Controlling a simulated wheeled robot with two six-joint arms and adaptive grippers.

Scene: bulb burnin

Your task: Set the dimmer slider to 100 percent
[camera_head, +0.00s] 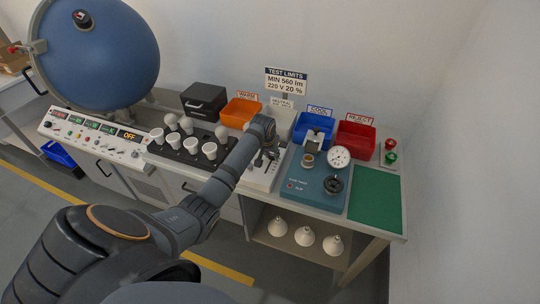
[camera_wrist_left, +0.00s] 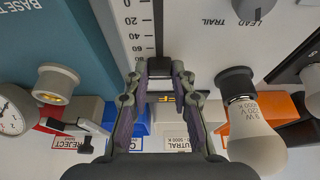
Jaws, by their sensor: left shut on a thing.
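The dimmer is a white panel (camera_wrist_left: 190,30) with a dark vertical slot and a printed scale, with 20, 40 and 60 readable in the left wrist view. My right gripper is in neither view.
A bulb (camera_wrist_left: 255,135) stands close beside the gripper in the wrist view. A black tray (camera_head: 178,156) of several bulbs lies left of the panel. The teal base test unit (camera_head: 308,190) with a gauge (camera_head: 339,157) stands right. Orange (camera_head: 238,112), blue (camera_head: 313,127) and red bins (camera_head: 355,141) line the back.

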